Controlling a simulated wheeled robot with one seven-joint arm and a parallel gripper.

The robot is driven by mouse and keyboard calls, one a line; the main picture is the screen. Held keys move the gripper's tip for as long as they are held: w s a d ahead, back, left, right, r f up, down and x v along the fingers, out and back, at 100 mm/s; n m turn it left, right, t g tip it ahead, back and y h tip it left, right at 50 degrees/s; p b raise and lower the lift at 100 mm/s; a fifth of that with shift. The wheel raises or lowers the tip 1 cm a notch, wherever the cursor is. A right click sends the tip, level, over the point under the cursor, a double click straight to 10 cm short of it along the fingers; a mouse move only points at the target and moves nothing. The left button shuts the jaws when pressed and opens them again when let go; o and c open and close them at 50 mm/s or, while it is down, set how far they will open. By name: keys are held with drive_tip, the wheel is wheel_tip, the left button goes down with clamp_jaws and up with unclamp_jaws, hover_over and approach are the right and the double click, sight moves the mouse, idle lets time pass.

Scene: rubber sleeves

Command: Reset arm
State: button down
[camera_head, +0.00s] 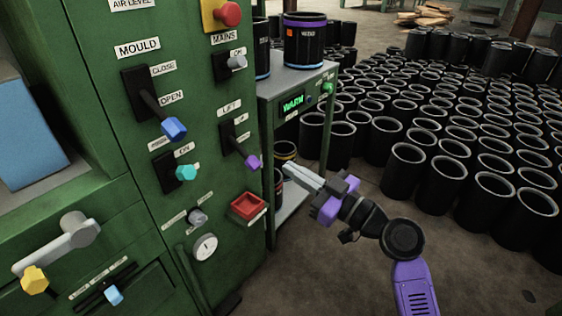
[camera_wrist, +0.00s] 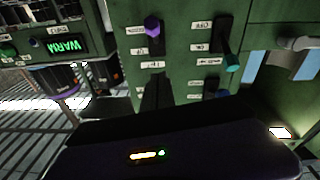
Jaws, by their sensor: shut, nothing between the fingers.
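My gripper (camera_head: 290,172) is shut and empty in the head view. Its pale fingers point left toward the green machine panel, near the red square tray-like part (camera_head: 248,206), and stay apart from it. My purple and black arm comes in from the lower right. The green control panel (camera_head: 215,150) carries the purple-tipped lift lever (camera_head: 252,162), which also shows in the wrist view (camera_wrist: 152,27), and the blue-tipped mould lever (camera_head: 173,129).
A small shelf table (camera_head: 290,80) with a WARM display (camera_head: 292,104) holds dark tins (camera_head: 305,40) beside the panel. Many black sleeves (camera_head: 410,170) crowd the floor at right. Floor at lower middle is clear.

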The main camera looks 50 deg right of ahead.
drive_tip(key=shift+s+f, duration=0.15)
drive_tip(key=shift+s, duration=0.65)
drive_tip(key=s+d+f+m+g+h, duration=0.1)
drive_tip(key=s+f+m+g+h, duration=0.1)
drive_tip(key=s+f+m+h, duration=0.45)
drive_tip(key=s+a+f+n+g+y, duration=0.1)
drive_tip(key=s+a+f+n+y, duration=0.15)
drive_tip(key=s+a, duration=0.75)
drive_tip(key=s+a+f+n+g+y, duration=0.15)
drive_tip(key=s+a+y, duration=0.25)
drive_tip(key=s+a, duration=0.6)
wheel_tip(320, 180, up, 25)
drive_tip(key=w+a+p, duration=0.1)
drive_tip(key=a+p, duration=0.1)
drive_tip(key=p, duration=2.3)
drive_tip(key=shift+w+n+p, duration=0.3)
drive_tip(key=shift+w+n, duration=0.1)
drive_tip(key=shift+n, duration=0.05)
drive_tip(key=shift+a+f, duration=0.15)
